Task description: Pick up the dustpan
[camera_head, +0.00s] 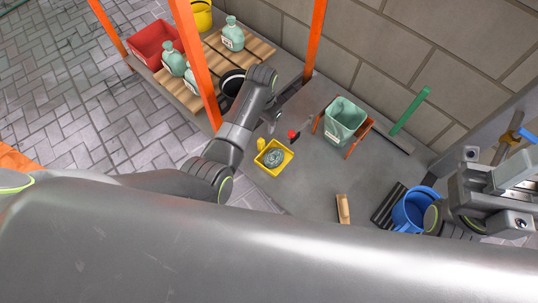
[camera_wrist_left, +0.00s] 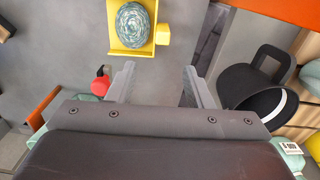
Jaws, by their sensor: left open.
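A yellow tray-like thing with a short stub on one side, which looks like the dustpan (camera_head: 287,159), lies on the grey floor slab. A grey-green round ball (camera_head: 273,158) sits in it. In the left wrist view the dustpan (camera_wrist_left: 114,45) is at the top, beyond and a little left of my fingers. My left gripper (camera_wrist_left: 156,68) is open, with nothing between its fingers. In the head view the left gripper (camera_head: 288,97) is partly hidden by my arm, up from the dustpan and apart from it. My right gripper (camera_head: 505,190) is at the right edge, its jaws unclear.
A black thing with a white band (camera_wrist_left: 262,90) is close to the right of my left gripper. A wooden shelf (camera_head: 262,50) with orange posts holds bottles. A green bin (camera_head: 345,122), a small red thing (camera_head: 292,134), a wooden-backed brush (camera_head: 343,209) and a blue bucket (camera_head: 412,207) stand around.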

